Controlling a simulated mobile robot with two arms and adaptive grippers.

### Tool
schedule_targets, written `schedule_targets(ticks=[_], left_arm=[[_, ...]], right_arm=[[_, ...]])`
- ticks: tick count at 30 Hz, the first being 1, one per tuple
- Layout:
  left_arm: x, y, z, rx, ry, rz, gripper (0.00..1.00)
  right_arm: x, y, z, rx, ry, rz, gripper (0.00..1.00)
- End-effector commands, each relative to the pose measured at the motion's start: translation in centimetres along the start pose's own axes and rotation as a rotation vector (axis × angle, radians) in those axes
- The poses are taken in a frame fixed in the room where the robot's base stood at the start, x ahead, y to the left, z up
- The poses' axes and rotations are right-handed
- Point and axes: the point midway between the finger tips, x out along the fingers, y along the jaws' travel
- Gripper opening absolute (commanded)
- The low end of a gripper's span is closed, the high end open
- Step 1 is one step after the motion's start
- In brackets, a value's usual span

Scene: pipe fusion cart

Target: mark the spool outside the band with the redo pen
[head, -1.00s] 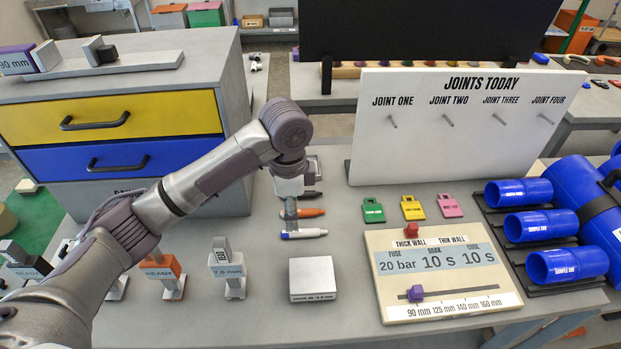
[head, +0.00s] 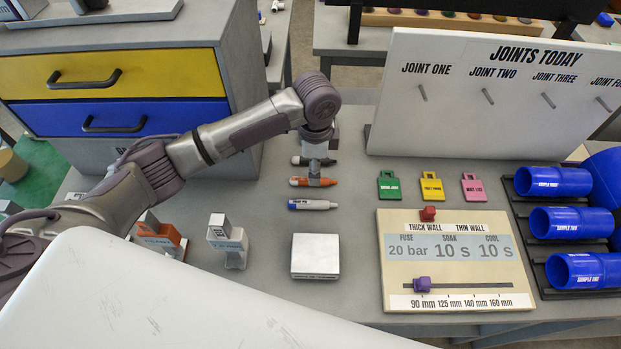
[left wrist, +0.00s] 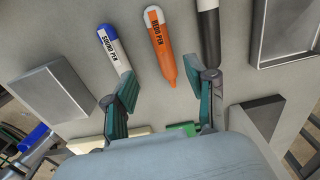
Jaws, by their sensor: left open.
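My left gripper (head: 316,174) points down over the row of pens. It is open and empty. The orange redo pen (left wrist: 158,43) lies on the bench, its tip toward the gap between the fingers (left wrist: 167,98); it also shows in the head view (head: 299,182). The white and blue sound pen (left wrist: 112,48) lies to its left in the wrist view and a black and white pen (left wrist: 209,35) to its right. Blue cylinders labelled as samples (head: 567,222) lie in a black rack at the right. Which thing is the spool outside the band I cannot tell. My right gripper is out of view.
A white box (head: 316,256) sits in front of the pens. Small labelled stands (head: 228,240) are to its left. A settings board (head: 455,285), coloured tags (head: 431,187) and a joints sign (head: 470,110) are to the right. The drawer cabinet (head: 205,95) stands at left.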

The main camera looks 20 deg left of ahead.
Motion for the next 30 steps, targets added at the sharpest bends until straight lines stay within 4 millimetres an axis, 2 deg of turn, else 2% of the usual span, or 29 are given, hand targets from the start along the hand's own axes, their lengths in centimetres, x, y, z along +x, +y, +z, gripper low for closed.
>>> schedule_targets(ticks=[4,12,21,30], left_arm=[[1.0,-0.2,0.1,-0.002,-0.001,0.002,0.56],[4.8,-0.7,0.3,0.0,-0.001,0.0,0.56],[5.4,-0.8,0.3,0.0,0.0,-0.002,0.56],[5.4,-0.8,0.3,0.0,0.0,-0.002,0.06]], right_arm=[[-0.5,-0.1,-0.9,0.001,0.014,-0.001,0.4],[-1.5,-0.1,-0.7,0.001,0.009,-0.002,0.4],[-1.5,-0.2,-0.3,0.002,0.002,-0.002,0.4],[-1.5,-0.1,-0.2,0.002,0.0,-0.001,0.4]])
